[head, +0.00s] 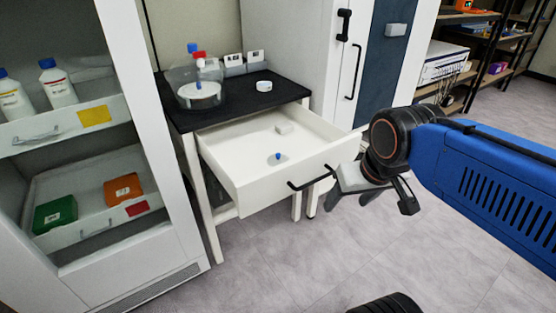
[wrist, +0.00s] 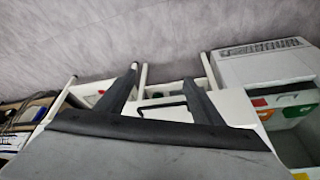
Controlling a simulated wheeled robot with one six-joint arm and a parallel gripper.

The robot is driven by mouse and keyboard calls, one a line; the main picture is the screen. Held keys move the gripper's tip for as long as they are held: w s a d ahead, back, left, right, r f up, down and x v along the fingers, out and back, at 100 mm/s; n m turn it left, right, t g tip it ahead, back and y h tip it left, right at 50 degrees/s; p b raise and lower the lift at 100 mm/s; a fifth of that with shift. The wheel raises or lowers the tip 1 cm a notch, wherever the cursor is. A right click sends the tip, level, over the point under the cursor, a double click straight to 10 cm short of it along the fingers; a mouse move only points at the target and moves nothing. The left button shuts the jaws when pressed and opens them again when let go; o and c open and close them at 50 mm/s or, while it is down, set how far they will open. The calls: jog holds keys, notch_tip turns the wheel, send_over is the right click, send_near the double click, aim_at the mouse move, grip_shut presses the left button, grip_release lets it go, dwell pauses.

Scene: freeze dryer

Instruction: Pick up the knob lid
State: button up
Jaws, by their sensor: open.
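A small pale or clear piece with a blue knob (head: 277,157), which looks like the knob lid, lies on the floor of the open white drawer (head: 240,147). My gripper (head: 372,200) is open and empty, outside the drawer to the right of its front, near the black handle (head: 310,178). In the wrist view my gripper's two dark fingers (wrist: 161,78) are spread apart, with the handle (wrist: 162,106) showing between them. I cannot make out the lid in the wrist view.
A glass vessel (head: 198,93) and a white round piece (head: 264,86) stand on the black tabletop (head: 235,108). A white cabinet (head: 150,120) with bottles and boxes stands at left. Grey floor is open in front.

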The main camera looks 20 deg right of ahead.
jog(key=w+a+r+m+g, duration=0.1)
jog(key=w+r+m, duration=0.3)
jog(key=w, duration=0.3)
jog(key=w+a+r+m+g, duration=0.1)
jog(key=w+r+m, duration=0.35)
jog(key=w, duration=0.35)
jog(key=m+g, duration=0.3)
jog(key=m, duration=0.6)
send_over(278, 154)
jog(key=f, duration=0.9)
jog(key=shift+w+d+f, duration=0.1)
jog(key=shift+d+f, duration=0.25)
jog(key=shift+f, duration=0.05)
jog(key=shift+a+f, duration=0.15)
jog(key=shift+f, duration=1.2)
jog(key=shift+a+f, duration=0.1)
jog(key=shift+f, duration=1.25)
jog(key=c, duration=1.2)
